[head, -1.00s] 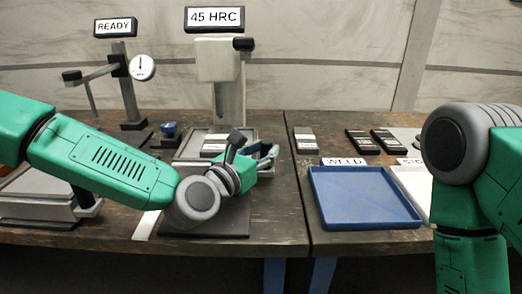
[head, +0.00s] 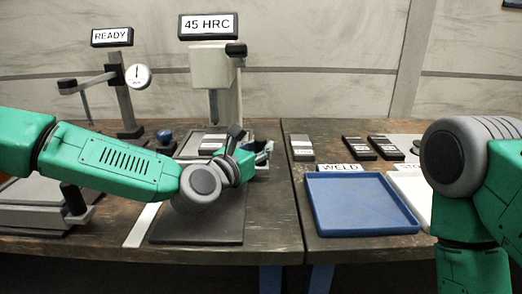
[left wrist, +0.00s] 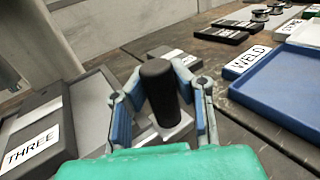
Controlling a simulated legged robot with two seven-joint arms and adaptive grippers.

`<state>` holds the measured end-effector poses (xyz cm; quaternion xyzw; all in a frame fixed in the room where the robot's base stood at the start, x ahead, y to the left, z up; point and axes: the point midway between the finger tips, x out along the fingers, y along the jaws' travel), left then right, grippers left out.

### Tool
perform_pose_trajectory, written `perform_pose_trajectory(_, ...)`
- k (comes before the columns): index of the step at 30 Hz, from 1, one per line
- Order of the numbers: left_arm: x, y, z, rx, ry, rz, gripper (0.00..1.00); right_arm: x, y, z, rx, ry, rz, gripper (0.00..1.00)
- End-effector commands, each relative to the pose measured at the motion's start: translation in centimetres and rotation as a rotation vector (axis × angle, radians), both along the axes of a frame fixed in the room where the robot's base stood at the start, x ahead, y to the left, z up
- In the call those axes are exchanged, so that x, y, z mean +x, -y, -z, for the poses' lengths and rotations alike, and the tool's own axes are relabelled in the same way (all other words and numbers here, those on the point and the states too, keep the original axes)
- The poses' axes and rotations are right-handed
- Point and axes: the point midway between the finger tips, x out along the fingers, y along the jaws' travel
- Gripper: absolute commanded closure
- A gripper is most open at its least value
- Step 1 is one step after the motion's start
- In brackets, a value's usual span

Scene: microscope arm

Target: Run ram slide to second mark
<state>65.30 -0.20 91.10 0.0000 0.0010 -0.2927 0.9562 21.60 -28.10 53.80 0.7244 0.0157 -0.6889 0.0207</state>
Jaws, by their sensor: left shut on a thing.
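My left gripper (head: 260,153) is in front of the hardness tester (head: 212,68), whose sign reads 45 HRC. In the left wrist view the left gripper (left wrist: 160,78) has its blue fingers shut on both sides of an upright black rounded handle (left wrist: 160,95), above a pale metal block (left wrist: 172,130). The handle is not clear in the head view, where the gripper covers it. The tester's ram (head: 214,105) hangs over the bed. A plate marked THREE (left wrist: 30,147) shows at left in the wrist view; no second mark is readable. The right gripper is out of view.
A blue tray (head: 360,222) labelled WELD lies to the right. Several dark and grey blocks (head: 358,148) lie behind it. A dial gauge stand (head: 125,100) with a READY sign is at left. My right arm is at the right edge.

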Motion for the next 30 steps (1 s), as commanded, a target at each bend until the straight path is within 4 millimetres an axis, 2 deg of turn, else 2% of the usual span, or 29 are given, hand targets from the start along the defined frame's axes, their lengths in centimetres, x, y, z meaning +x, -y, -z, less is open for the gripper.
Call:
perform_pose_trajectory(1, 0.2, -0.2, -0.2, -0.004, 0.002, -0.005, 0.77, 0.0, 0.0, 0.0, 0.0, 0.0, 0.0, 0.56)
perform_pose_trajectory(3, 0.2, -0.2, -0.2, -0.004, 0.002, -0.006, 0.56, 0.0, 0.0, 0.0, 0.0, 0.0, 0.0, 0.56)
perform_pose_trajectory(13, 0.0, -0.3, -0.1, -0.002, 0.002, -0.006, 0.56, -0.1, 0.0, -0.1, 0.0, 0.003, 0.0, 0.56)
perform_pose_trajectory(16, -0.7, -0.7, -0.1, -0.003, 0.001, -0.005, 0.56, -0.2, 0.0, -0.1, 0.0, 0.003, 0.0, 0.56)
perform_pose_trajectory(30, -8.1, -5.8, 0.0, -0.004, 0.0, -0.006, 0.56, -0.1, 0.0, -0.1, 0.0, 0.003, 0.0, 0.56)
